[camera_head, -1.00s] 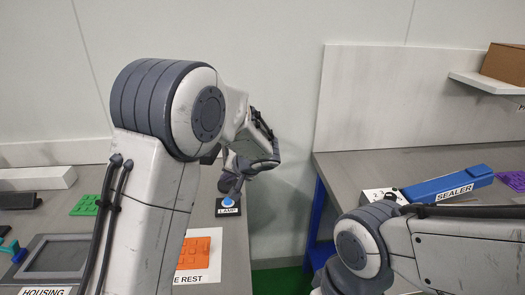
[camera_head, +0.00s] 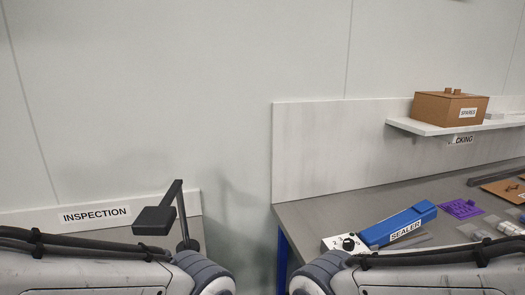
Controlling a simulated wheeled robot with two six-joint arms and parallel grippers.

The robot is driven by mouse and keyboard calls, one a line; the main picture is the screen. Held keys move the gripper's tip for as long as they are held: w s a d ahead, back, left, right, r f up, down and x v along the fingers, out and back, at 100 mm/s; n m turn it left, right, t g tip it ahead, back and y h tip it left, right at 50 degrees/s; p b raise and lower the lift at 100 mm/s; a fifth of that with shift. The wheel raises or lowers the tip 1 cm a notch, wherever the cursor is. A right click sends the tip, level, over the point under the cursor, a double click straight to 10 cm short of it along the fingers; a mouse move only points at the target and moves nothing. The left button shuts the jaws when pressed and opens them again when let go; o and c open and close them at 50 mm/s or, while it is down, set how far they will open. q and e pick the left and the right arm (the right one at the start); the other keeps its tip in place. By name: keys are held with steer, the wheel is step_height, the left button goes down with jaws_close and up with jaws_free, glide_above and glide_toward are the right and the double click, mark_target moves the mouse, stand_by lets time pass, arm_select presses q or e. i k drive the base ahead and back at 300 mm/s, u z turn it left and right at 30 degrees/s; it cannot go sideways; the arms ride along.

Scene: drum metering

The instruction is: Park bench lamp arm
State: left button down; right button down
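A dark lamp (camera_head: 155,219) stands at the left bench in front of the wall. Its flat, boxy head points to the left. A thin dark arm (camera_head: 174,196) rises above the head, tilted to the right, and a short dark bar shows just right of it. Neither gripper shows.
An INSPECTION sign (camera_head: 95,215) is on the left wall board. The right bench (camera_head: 335,212) holds a blue sealer (camera_head: 398,227), a purple mat (camera_head: 461,209) and small packs. A SPARES box (camera_head: 450,107) sits on a white shelf (camera_head: 430,129). A gap separates the benches.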

mark_target(153, 221)
steer(key=k, duration=1.25)
steer(key=z, duration=0.7)
steer(key=i, duration=1.35)
steer(key=u, duration=0.4)
steer(key=i, duration=0.5)
steer(key=u, duration=0.4)
